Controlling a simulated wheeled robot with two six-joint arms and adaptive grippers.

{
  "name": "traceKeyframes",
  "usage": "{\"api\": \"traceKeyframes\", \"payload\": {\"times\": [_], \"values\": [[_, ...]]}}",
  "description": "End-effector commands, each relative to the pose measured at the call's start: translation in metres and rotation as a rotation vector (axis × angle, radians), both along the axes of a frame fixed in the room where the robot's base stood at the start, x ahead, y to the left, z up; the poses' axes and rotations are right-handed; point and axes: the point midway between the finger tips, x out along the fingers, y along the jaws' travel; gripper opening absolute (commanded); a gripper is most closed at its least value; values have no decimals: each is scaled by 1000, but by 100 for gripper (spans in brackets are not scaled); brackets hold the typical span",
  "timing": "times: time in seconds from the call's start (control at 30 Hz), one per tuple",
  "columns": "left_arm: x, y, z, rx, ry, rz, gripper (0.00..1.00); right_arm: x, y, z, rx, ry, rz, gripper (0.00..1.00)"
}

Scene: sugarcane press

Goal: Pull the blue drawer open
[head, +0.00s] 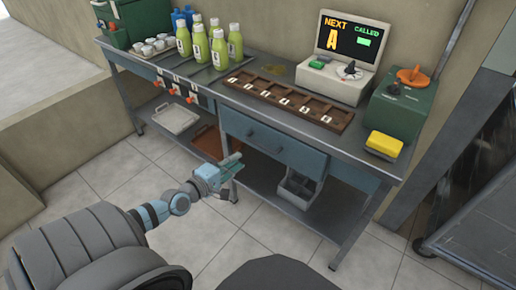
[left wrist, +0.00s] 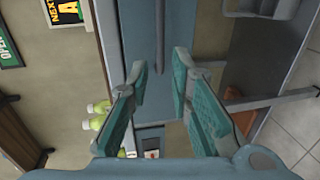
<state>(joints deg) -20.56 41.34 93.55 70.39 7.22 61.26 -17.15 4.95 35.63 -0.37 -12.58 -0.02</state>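The blue drawer (head: 290,152) sits under the table top, its front flush with the table frame. A dark bar handle (head: 265,147) runs across its front. My left gripper (head: 233,163) is in front of the drawer, below and left of the handle in the head view. In the left wrist view the two teal fingers of my left gripper (left wrist: 161,78) are spread with nothing between the pads. The handle (left wrist: 159,35) shows ahead, in line with the gap and apart from the fingertips. My right gripper is not in view.
A grey bin (head: 298,188) and a brown crate (head: 212,141) are on the lower shelf. Floor in front is clear.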

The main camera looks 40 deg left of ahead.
Motion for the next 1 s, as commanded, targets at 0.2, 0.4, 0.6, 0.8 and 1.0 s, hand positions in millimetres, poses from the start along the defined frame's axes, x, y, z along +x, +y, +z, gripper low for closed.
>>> {"api": "traceKeyframes", "payload": {"times": [0.2, 0.4, 0.6, 0.8, 1.0], "values": [[57, 2, -14, 0, -5, 3, 20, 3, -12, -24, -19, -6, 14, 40], [105, 2, -24, 2, 0, 1, 20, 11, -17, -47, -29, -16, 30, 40], [126, 3, -27, 4, 3, 1, 20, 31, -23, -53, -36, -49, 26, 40], [129, 3, -26, 5, 5, 0, 20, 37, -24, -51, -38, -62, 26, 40], [129, 3, -26, 5, 5, 0, 4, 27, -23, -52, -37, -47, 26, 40]]}}
